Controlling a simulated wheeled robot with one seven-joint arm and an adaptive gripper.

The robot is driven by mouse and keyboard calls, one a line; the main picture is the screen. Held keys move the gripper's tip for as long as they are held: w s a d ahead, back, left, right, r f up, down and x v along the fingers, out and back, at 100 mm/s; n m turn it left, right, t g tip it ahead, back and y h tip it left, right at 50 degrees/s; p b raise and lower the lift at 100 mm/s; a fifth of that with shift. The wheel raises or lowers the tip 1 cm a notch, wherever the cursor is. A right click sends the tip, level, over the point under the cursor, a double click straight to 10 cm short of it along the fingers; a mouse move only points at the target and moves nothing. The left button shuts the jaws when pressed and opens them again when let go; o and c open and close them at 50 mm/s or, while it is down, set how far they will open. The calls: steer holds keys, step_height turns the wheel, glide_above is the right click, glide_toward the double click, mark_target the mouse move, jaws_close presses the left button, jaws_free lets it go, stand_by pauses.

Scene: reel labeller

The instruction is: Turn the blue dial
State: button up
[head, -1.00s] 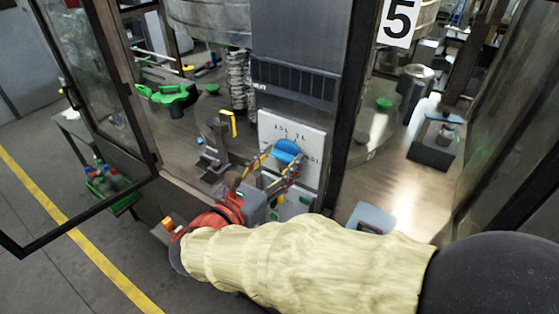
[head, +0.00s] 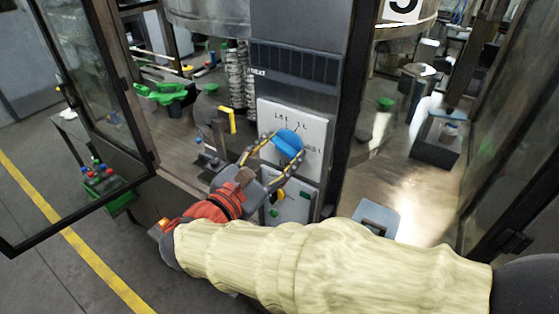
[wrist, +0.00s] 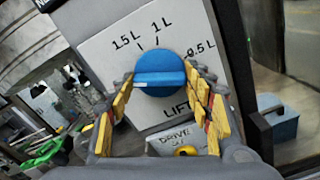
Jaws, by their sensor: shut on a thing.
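The blue dial (head: 288,143) is on a white panel (head: 311,127) on the machine's grey column. In the wrist view the blue dial (wrist: 160,70) has a raised bar lying nearly level across the picture, with a white mark toward its left end. The panel reads 1.5 L, 1 L and 0.5 L around the dial, with partly hidden lettering below. My gripper (head: 284,147) is at the dial, its yellow-padded fingers bowed out on either side. In the wrist view my gripper (wrist: 159,76) has its tips against the dial's left and right sides, shut on it.
Below the dial is a lower panel with a yellow knob (wrist: 187,151) and green buttons. An open glass door (head: 85,80) stands at left. A blue-grey box (head: 376,217) is at right. Green parts (head: 165,95) lie on the deck at left.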

steer(key=m+b, duration=0.4)
steer(key=b, duration=0.1)
steer(key=shift+f+m, duration=0.3)
steer(key=shift+f, duration=0.05)
steer(key=m+b, duration=0.4)
steer(key=b, duration=0.3)
steer(key=shift+m, duration=0.3)
steer(key=m+b, duration=0.5)
steer(key=b, duration=0.2)
steer(key=m+b, duration=0.3)
steer(key=b, duration=0.1)
steer(key=shift+r, duration=0.2)
steer(key=o, duration=1.1)
steer(key=shift+r, duration=0.1)
steer(key=shift+c, duration=0.2)
steer(key=shift+o, duration=0.4)
